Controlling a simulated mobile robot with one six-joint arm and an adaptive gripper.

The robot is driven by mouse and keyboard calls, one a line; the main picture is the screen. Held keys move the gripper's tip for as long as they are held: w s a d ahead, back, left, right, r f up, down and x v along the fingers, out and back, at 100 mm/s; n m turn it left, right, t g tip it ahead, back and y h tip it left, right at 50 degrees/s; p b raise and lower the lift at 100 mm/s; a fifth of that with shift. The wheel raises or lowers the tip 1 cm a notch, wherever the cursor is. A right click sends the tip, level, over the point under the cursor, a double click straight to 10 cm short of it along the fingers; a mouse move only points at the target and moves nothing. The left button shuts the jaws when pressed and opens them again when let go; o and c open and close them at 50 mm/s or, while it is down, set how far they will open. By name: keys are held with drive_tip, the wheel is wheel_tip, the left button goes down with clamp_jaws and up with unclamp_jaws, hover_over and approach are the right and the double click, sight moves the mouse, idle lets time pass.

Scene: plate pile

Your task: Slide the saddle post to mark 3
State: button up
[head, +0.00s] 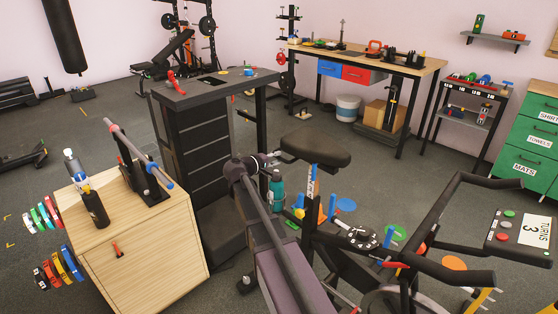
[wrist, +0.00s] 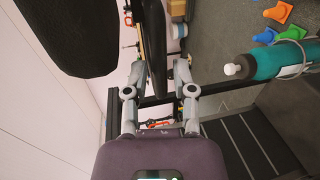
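The bike's black saddle (head: 316,150) sits on an upright post (head: 311,181) with a blue front and a pale marked scale, in the middle of the head view. I cannot read the marks. A gap shows at the right finger; contact at the left one is unclear. The post is not clear in the wrist view.
A teal bottle (head: 277,188) is just below my gripper. Handlebars (head: 450,225) and a console marked "TURNS 3" (head: 518,235) are at the right. A tall black cabinet (head: 212,130) and a wooden cabinet (head: 145,235) stand left. A large black shape (wrist: 70,35) fills the wrist view's upper left.

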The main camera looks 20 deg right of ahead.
drive_tip(key=shift+w+d+f, duration=0.15)
drive_tip(key=shift+w+d, duration=0.1)
drive_tip(key=shift+d, duration=0.4)
clamp_jaws()
drive_tip(key=shift+f+b, duration=1.6)
drive_tip(key=shift+b, duration=0.05)
unclamp_jaws()
